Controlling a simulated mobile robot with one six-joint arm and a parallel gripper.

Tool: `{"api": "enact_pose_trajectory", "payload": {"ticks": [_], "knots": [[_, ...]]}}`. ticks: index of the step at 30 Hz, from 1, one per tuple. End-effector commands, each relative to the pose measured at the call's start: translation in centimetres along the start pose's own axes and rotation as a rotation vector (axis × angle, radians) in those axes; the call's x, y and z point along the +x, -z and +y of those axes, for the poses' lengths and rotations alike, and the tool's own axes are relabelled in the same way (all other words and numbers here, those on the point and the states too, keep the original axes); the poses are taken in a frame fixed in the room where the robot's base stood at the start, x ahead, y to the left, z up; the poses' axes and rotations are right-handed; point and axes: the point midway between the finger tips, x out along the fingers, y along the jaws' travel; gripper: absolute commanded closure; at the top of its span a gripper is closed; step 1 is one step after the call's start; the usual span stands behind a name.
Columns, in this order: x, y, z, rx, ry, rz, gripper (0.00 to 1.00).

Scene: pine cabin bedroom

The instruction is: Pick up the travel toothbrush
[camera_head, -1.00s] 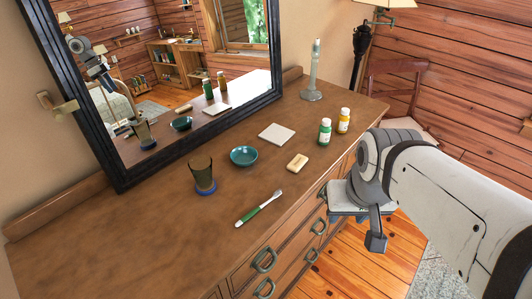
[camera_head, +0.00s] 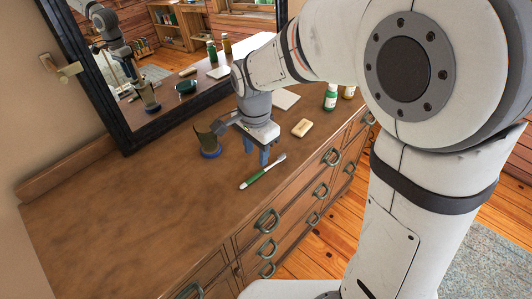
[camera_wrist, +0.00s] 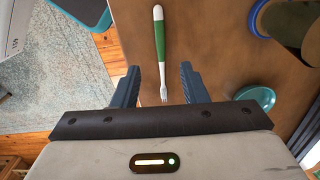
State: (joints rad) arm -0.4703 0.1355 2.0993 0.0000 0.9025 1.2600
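The travel toothbrush (camera_head: 262,173), with a green handle and white bristle end, lies on the brown dresser top near its front edge. In the wrist view the toothbrush (camera_wrist: 159,38) points handle away, its bristle end toward my gripper. My gripper (camera_head: 257,154) points down over the dresser, just behind the bristle end in the head view. Its two blue fingers are apart, and they also show in the wrist view (camera_wrist: 159,80). The bristle end appears between them in that picture, with nothing held. The exact height above the dresser cannot be told.
A dark tumbler with a blue base (camera_head: 209,148) stands close left of my gripper. A teal bowl (camera_wrist: 254,102) shows in the wrist view. The dresser's left side is clear.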

Motion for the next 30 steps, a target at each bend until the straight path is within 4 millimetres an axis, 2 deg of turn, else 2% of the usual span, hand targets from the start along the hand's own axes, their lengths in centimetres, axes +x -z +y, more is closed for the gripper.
{"api": "enact_pose_trajectory", "payload": {"ticks": [11,18,27,30], "knots": [[4.0,-0.5,-0.2,0.019,-0.009,-0.003,0.61],[7.4,-0.6,-0.1,0.020,-0.008,-0.002,0.61],[8.0,-0.6,-0.2,0.020,-0.004,-0.001,0.61],[8.0,-0.5,-0.2,0.020,-0.004,-0.001,0.68]]}}
